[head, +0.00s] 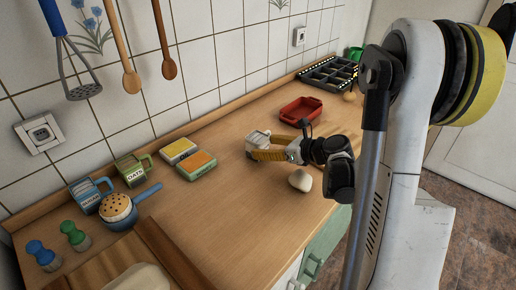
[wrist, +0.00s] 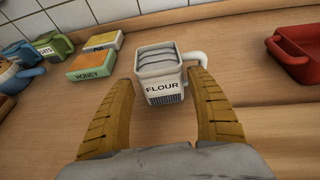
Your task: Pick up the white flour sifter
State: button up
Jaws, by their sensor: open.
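The white flour sifter (wrist: 160,72) stands upright on the wooden counter in the wrist view. It is a square cup with the word FLOUR on its front and a handle on its right side. In the head view the sifter (head: 258,138) shows just past my gripper's fingers. My gripper (wrist: 161,88) is open, with its yellow fingers on either side of the sifter's near end. I cannot tell whether either finger touches it; the right finger is close to the handle.
A red dish (head: 301,110) lies behind my gripper, and a pale round object (head: 300,181) lies in front. Yellow (head: 179,150) and orange-topped (head: 197,165) boxes, a green OATS cup (head: 133,169) and a blue cup (head: 90,195) stand to the left. Tiled wall runs behind.

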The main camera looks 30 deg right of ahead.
aim_at(261, 136)
jog(key=b+x, duration=0.1)
jog(key=x, duration=0.3)
jog(key=shift+w+f+b, duration=0.1)
jog(key=shift+f+b, duration=0.15)
jog(key=shift+b, duration=0.05)
jog(key=c, duration=1.2)
jog(key=shift+r, duration=0.1)
jog(key=shift+d+r+p, duration=0.1)
jog(key=shift+r+p, duration=0.35)
jog(key=shift+r, duration=0.15)
jog(key=r+p, duration=0.1)
jog(key=r, duration=0.1)
jog(key=d+r+p, duration=0.1)
jog(key=r, duration=0.1)
jog(key=shift+d, duration=0.1)
jog(key=d+r+p, duration=0.4)
jog(key=d+r, duration=0.1)
jog(key=d, duration=0.5)
jog(key=shift+d+r, duration=0.25)
jog(key=shift+r, duration=0.1)
